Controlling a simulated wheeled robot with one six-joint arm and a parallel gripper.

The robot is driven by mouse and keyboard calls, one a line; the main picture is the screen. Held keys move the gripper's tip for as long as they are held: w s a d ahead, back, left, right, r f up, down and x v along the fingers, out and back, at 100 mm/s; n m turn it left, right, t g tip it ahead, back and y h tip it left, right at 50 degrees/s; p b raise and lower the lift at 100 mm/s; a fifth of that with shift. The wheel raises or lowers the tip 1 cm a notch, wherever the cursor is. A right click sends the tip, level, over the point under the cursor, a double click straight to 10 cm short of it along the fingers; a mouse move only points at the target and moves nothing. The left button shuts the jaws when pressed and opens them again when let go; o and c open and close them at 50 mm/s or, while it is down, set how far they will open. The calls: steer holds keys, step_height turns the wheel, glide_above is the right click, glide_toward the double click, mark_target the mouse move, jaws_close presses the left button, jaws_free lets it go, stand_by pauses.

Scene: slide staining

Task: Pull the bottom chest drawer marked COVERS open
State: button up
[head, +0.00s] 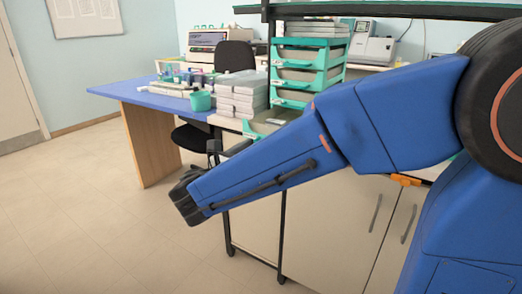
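A stack of teal drawers (318,58) with pale fronts stands on the bench at the centre. A lower teal drawer or tray (258,127) sits at the foot of the stack, further forward and left than those above. My blue arm hides part of it. No COVERS marking can be read. My arm reaches across the picture to a dark end (186,197), low over the floor in the picture and away from the drawers. I cannot make out fingers there or whether my gripper is open. Nothing held is visible.
Grey boxes (242,94) are piled left of the drawers. A blue-topped desk (130,90) bears a teal cup (201,101) and small items. A dark chair (234,57) stands behind. Cupboard doors (335,225) are below the bench. The floor (80,210) at left is clear.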

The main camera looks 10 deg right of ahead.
steer(key=shift+a, duration=0.15)
steer(key=v, duration=1.7)
steer(key=shift+s+a+r, duration=0.1)
steer(key=shift+r, duration=0.05)
steer(key=s+d+f+m+g+y, duration=0.1)
steer(key=d+f+m+g, duration=0.25)
steer(key=d, duration=0.55)
steer(key=d+f+m+g+y, duration=0.1)
steer(key=d+f+m+g, duration=0.25)
steer(key=d, duration=0.55)
steer(key=s+d+f+m+y, duration=0.3)
steer(key=s+m+y, duration=0.2)
steer(key=m, duration=0.5)
steer(key=s+d+f+m+g+y, duration=0.1)
steer(key=s+d+f+m+y, duration=0.3)
steer(key=s+m, duration=0.3)
steer(key=m+y, duration=0.1)
steer(key=m, duration=0.2)
steer(key=shift+d+y, duration=0.25)
steer(key=shift+y, duration=0.15)
